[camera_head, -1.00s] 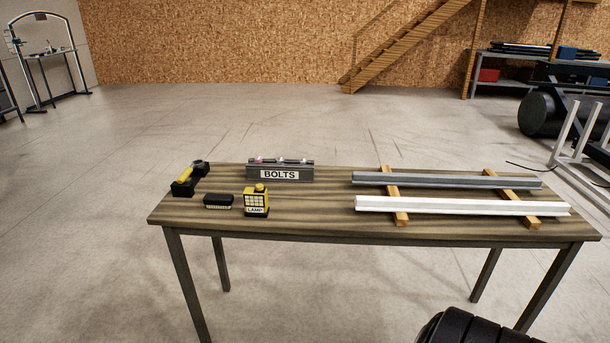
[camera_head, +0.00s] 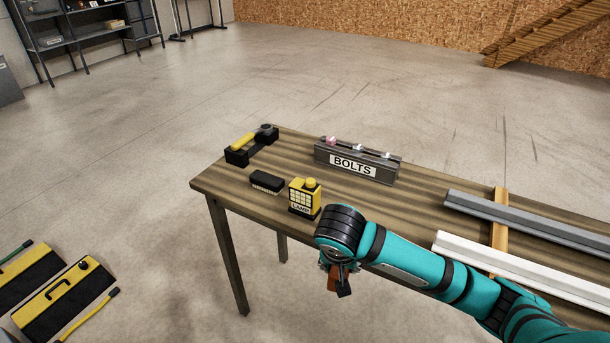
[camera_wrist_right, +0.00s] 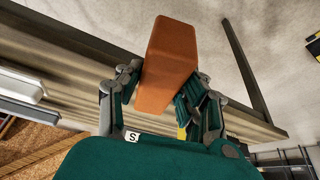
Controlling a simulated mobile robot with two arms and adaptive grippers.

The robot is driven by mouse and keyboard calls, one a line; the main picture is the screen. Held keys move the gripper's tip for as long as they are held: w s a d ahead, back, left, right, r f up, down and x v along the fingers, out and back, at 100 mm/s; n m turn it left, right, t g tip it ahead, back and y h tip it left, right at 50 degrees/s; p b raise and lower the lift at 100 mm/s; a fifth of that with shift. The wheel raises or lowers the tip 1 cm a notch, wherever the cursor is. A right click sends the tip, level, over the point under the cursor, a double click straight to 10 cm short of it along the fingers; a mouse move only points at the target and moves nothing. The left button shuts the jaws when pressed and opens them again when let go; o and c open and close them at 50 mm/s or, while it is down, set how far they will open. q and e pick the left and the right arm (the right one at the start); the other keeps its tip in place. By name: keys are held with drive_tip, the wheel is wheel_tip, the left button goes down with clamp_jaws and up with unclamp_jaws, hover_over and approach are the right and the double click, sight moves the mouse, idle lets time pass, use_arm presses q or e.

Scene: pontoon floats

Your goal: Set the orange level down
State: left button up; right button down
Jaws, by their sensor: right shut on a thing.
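My right gripper (camera_head: 338,279) is low in front of the table's near edge in the head view, with its arm coming in from the right. It is shut on the orange level (camera_wrist_right: 167,65), which stands out between the fingers in the right wrist view. In the head view only a small orange part of the level (camera_head: 333,277) shows below the dark wrist. The wooden table (camera_head: 225,180) lies behind the gripper. In the wrist view the table edge passes behind the level. My left gripper is not in view.
On the table are a black holder with a yellow tool (camera_head: 246,143), a black brush (camera_head: 267,182), a yellow lamp (camera_head: 304,198), a BOLTS bin (camera_head: 357,184), a grey rail (camera_head: 530,222) and a white rail (camera_head: 540,275). Yellow-black bags (camera_head: 75,292) lie on the floor at left.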

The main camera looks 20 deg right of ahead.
drive_tip(key=w+r+m, duration=0.1)
drive_tip(key=w+d+r+m, duration=0.1)
drive_tip(key=shift+d+r+h, duration=0.15)
drive_tip(key=shift+r+h, duration=0.15)
drive_tip(key=shift+w+d+b, duration=0.7)
drive_tip(key=shift+d+b, duration=0.05)
drive_tip(key=p, duration=0.2)
approach(362, 213)
drive_tip(key=shift+s+a+f+g, duration=0.1)
drive_tip(key=shift+s+a+g, duration=0.05)
drive_tip(key=shift+s, duration=0.3)
drive_tip(key=shift+s+a+g, duration=0.1)
drive_tip(key=shift+s+g, duration=0.05)
drive_tip(key=shift+s, duration=0.3)
drive_tip(key=shift+w+d+f, duration=0.1)
drive_tip(key=shift+w+d, duration=0.1)
drive_tip(key=shift+f, duration=0.3)
wheel_tip(362, 213, down, 2)
drive_tip(key=shift+f+p, duration=0.1)
drive_tip(key=shift+p, duration=0.5)
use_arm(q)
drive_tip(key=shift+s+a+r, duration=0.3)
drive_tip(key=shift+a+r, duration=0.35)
use_arm(e)
drive_tip(key=shift+f, duration=0.35)
drive_tip(key=shift+f, duration=0.1)
drive_tip(key=c, duration=0.8)
unclamp_jaws()
